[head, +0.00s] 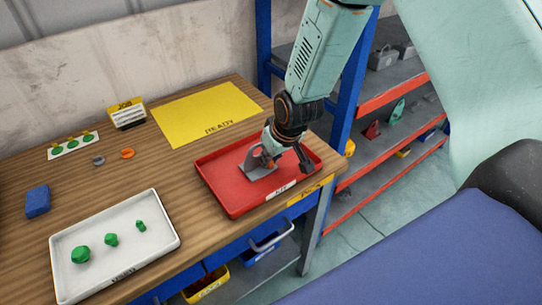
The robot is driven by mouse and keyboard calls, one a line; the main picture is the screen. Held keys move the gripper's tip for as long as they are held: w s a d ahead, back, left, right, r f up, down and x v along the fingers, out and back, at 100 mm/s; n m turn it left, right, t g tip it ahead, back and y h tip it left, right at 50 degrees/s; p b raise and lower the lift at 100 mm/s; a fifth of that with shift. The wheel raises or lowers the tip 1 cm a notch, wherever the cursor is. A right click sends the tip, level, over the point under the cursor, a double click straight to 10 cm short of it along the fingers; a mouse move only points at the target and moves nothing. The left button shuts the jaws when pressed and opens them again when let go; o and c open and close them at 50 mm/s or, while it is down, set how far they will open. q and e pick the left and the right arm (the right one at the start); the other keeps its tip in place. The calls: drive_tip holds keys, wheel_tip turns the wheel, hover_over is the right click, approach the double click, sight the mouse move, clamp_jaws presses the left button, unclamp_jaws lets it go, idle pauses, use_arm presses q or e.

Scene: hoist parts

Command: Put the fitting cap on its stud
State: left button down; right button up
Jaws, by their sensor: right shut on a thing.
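Three green caps of different sizes lie in the white tray (161,205): a large one (81,255) at the left, a middle one (111,240) and a small one (141,226) at the right. My right gripper (279,158) reaches down into the red kit tray (237,208). It is shut on a grey part (257,172) with a flat base, which is at or just above the tray floor. The fingers partly cover this part, and a bit of orange shows beside it. I cannot make out a stud on it. My left gripper is out of view.
A yellow "READY" mat (208,113) lies empty behind the red tray. A card with small green pieces (73,146), a job sign (127,114), an orange ring (128,154), a grey ring (98,160) and a blue block (38,201) are on the bench. Shelving (385,140) stands at right.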

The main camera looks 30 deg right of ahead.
drive_tip(key=shift+f, duration=0.1)
drive_tip(key=o, duration=0.8)
drive_tip(key=shift+c, duration=0.2)
drive_tip(key=shift+v, duration=2.65)
drive_tip(key=s+d, duration=0.1)
drive_tip(key=s, duration=1.1)
drive_tip(key=shift+d, duration=0.35)
drive_tip(key=shift+w+f, duration=0.1)
drive_tip(key=shift+w, duration=0.05)
